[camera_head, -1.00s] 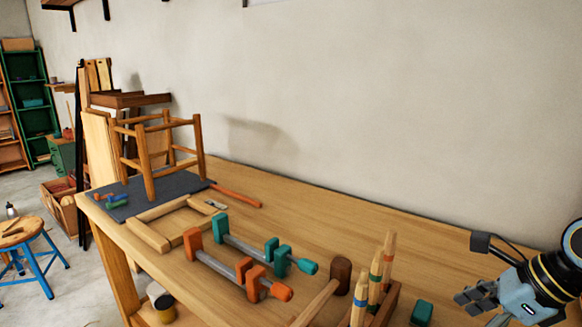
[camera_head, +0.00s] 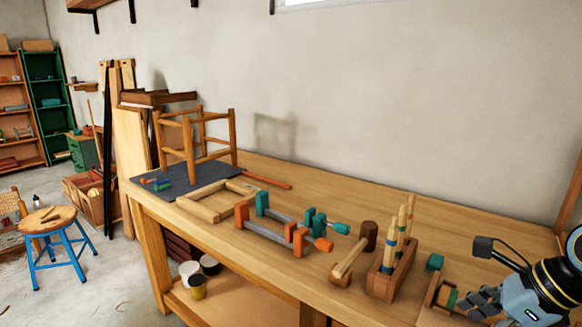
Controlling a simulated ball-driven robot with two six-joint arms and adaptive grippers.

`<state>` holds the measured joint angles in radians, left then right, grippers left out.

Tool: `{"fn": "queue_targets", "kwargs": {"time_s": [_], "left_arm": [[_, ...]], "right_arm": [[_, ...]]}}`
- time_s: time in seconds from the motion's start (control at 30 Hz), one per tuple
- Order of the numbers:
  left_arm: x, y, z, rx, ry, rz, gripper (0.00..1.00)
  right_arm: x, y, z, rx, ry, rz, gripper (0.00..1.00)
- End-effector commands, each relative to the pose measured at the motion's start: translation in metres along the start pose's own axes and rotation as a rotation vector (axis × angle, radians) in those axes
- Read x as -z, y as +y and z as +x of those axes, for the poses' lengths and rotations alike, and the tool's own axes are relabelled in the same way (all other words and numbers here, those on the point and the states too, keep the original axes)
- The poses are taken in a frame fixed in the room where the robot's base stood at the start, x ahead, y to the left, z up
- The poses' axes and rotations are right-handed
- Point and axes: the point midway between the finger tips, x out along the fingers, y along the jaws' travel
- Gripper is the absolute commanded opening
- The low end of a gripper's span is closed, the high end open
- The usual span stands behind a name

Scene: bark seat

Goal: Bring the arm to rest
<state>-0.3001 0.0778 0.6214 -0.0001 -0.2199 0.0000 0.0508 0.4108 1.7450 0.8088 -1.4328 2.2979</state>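My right gripper (camera_head: 474,303) is at the lower right of the head view, with its dark fingers pointing left above the right part of the workbench (camera_head: 345,206). Its fingers look close together, but I cannot make out whether there is a gap between them. My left gripper does not show. A wooden stool frame (camera_head: 195,143) stands on a dark mat (camera_head: 180,186) at the bench's far left end.
A light wooden frame (camera_head: 212,207) lies near the mat. A blue-legged stool (camera_head: 57,238) is on the floor at left.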

Motion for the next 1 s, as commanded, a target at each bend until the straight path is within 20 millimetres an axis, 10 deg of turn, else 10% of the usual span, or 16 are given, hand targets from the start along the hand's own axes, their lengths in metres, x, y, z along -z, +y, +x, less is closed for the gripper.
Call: {"fn": "queue_targets", "kwargs": {"time_s": [0.57,0.77,1.0], "left_arm": [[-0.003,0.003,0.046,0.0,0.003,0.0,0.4],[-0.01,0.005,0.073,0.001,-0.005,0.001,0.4],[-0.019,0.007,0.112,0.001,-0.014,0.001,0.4]], "right_arm": [[0.096,0.057,0.108,-0.111,0.096,0.12,0.79],[0.182,0.094,0.184,-0.13,0.186,0.058,0.79],[0.335,0.183,0.283,-0.194,0.353,-0.341,0.79]]}}
